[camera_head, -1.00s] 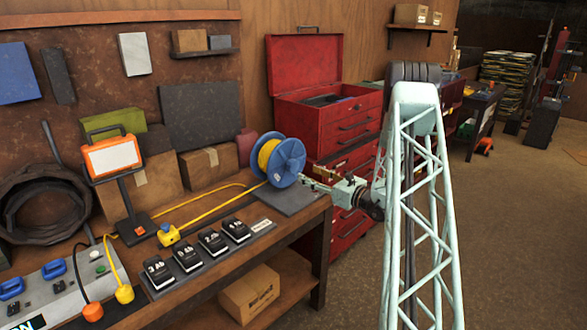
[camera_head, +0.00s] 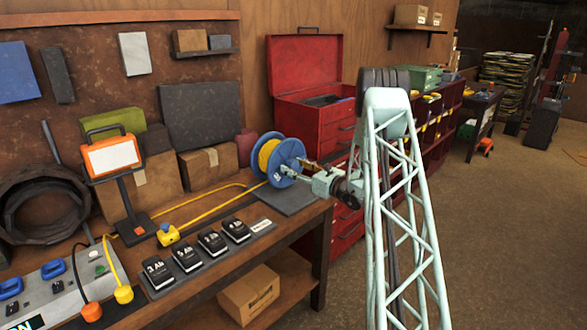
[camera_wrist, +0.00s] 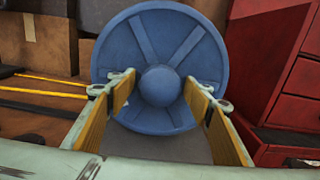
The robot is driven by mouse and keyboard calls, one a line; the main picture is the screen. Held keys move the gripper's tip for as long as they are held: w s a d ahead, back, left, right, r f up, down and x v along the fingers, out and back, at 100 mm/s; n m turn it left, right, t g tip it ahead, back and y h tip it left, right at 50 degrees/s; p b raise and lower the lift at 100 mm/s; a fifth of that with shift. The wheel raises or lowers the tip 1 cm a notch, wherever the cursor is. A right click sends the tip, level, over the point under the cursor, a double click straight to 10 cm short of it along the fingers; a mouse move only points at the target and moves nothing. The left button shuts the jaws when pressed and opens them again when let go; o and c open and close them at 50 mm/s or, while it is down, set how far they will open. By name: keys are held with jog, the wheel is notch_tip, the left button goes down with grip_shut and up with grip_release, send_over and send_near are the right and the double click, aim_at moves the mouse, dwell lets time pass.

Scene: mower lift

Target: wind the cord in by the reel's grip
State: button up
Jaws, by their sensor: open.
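The blue reel (camera_head: 288,150), wound with yellow cord (camera_head: 264,154), stands on a dark plate at the bench's right end. Yellow cord runs left from it along the bench to a yellow fitting (camera_head: 168,235). My gripper (camera_head: 302,176) is open, close in front of the reel's right face. In the wrist view, the reel's face (camera_wrist: 112,55) fills the middle, with a round blue knob (camera_wrist: 160,86) at its centre. My fingers (camera_wrist: 160,92) appear on either side of this knob. I cannot tell whether they reach around it. No separate grip shows clearly.
A red tool chest (camera_head: 340,135) stands close behind and right of the reel. A work lamp (camera_head: 113,158), several black blocks (camera_head: 211,241) and a grey control panel (camera_head: 62,292) occupy the bench to the left. Cardboard boxes (camera_head: 208,166) stand behind.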

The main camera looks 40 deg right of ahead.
jog(key=shift+c, duration=0.9)
jog(key=c, duration=1)
